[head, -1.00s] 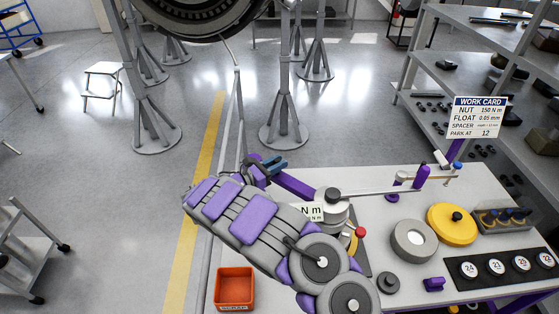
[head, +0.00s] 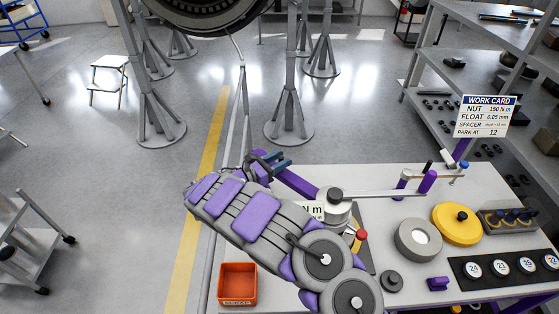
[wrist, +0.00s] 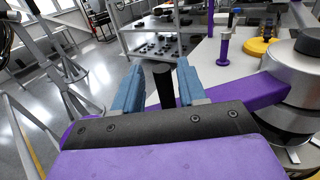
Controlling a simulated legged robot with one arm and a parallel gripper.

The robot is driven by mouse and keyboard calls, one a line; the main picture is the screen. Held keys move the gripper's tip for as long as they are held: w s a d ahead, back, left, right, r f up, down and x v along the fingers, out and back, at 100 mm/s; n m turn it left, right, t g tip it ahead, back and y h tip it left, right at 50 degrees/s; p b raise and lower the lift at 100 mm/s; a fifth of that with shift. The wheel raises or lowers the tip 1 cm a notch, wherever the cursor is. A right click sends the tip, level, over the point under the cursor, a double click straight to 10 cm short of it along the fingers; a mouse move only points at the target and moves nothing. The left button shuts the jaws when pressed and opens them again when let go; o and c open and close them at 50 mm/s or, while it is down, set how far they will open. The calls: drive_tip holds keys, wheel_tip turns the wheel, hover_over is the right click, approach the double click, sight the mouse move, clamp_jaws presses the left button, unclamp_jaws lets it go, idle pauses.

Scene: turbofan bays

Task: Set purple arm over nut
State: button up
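The purple arm (head: 297,182) reaches left from a silver cylinder with a black knob (head: 335,195) on the bench. In the wrist view the purple arm (wrist: 245,98) runs from the silver cylinder (wrist: 293,75) toward my gripper, with a black upright handle (wrist: 163,86) near its end. My gripper (wrist: 160,76) has blue fingers on either side of that handle, with gaps visible, so it looks open. In the head view my gripper (head: 275,160) is at the arm's outer end, past the bench's left edge. I cannot make out the nut; my arm hides part of the bench.
The bench holds a grey ring (head: 417,239), a yellow disc (head: 456,224), a numbered black strip (head: 497,267) and an orange bin (head: 238,283). A work card (head: 485,116) stands at the back right. A shelf unit (head: 480,75) is behind. Open floor lies left.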

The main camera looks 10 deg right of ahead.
drive_tip(key=v, duration=1.7)
drive_tip(key=shift+a, duration=0.3)
